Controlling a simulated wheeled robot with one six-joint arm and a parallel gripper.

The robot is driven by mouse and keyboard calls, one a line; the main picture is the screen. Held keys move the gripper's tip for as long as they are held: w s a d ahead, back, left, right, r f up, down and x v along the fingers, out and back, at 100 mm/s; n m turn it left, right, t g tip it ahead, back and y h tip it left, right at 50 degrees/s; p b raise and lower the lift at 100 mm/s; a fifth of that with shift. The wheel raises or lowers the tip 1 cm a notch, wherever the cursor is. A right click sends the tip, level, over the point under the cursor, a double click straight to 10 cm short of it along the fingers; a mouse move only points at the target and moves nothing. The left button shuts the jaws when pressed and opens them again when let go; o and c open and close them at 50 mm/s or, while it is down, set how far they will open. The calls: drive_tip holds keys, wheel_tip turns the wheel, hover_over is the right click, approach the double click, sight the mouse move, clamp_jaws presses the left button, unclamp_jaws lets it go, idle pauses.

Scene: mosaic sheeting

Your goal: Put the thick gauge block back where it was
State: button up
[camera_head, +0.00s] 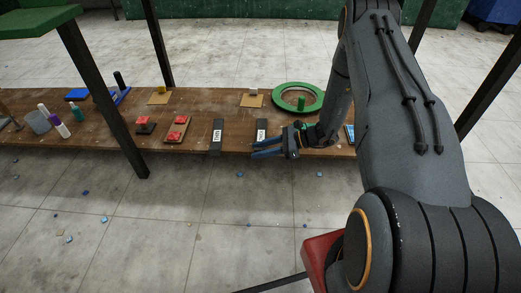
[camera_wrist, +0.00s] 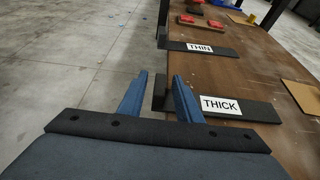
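A dark strip labelled THICK (camera_wrist: 259,110) lies on the wooden table, its near end at the table's front edge. It also shows in the head view (camera_head: 261,126), partly hidden by my gripper. A dark upright end piece (camera_wrist: 160,93) stands at that edge, seen between my fingers; I cannot tell whether it is a separate block. A similar dark strip labelled THIN (camera_wrist: 217,49) lies beside it, left of it in the head view (camera_head: 216,148). My gripper (camera_head: 254,148) is at the front edge by the THICK strip. Its blue fingers are apart, with nothing clearly held (camera_wrist: 158,95).
A green ring (camera_head: 279,96) with a green peg lies at the back right. Red pieces (camera_head: 143,120) on small boards, tan squares (camera_head: 158,99) and several upright markers stand to the left. A dark table leg (camera_head: 105,95) rises at the left.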

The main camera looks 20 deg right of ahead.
drive_tip(key=shift+r, duration=0.1)
drive_tip(key=shift+d+r, duration=0.15)
drive_tip(key=p+v, duration=0.4)
drive_tip(key=v, duration=0.7)
drive_tip(key=shift+d, duration=0.35)
drive_tip(key=shift+s, duration=0.15)
